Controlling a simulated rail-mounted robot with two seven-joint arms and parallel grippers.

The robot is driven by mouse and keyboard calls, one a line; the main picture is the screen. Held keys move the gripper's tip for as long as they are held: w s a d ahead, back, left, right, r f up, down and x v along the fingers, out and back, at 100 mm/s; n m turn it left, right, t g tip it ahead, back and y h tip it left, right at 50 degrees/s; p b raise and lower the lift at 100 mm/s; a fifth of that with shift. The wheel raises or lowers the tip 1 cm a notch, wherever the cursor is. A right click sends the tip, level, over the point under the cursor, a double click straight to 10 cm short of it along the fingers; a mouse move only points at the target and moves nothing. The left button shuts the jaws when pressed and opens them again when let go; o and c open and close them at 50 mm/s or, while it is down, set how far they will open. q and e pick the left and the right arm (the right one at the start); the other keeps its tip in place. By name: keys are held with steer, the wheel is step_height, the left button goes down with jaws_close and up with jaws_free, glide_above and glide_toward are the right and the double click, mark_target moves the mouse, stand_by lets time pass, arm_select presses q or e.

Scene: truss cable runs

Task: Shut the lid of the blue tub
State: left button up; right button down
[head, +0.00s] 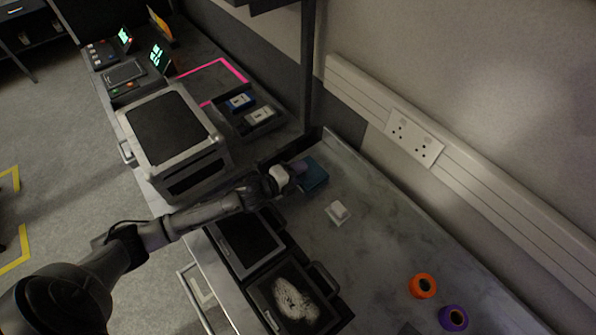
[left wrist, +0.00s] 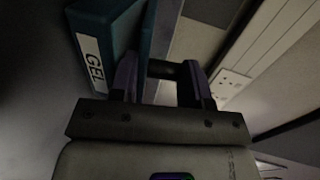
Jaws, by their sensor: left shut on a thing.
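The blue tub (head: 315,174), a teal box, stands at the far end of the grey bench, partly hidden by my left gripper. In the left wrist view its teal wall (left wrist: 112,28) with a white "GEL" label fills the upper left. My left gripper (head: 297,168) is right at the tub's left side. In the left wrist view its fingers (left wrist: 168,75) are a short way apart, beside a teal upright edge that looks like the lid (left wrist: 148,38). The gripper is shut on this part; the exact contact is dark. The lid's angle cannot be told. My right gripper is not in view.
A small white object (head: 338,212) lies on the bench, right of the tub. An orange roll (head: 422,286) and a purple roll (head: 453,318) stand nearer. Black trays (head: 248,243) line the left edge. A large grey case (head: 172,135) stands beyond my arm. The bench middle is clear.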

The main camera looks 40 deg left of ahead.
arm_select(q)
steer(key=shift+s+a+f, duration=0.1)
steer(key=shift+s+f, duration=0.05)
steer(key=shift+f, duration=0.4)
steer(key=o, duration=1.1)
steer(key=shift+r, duration=0.1)
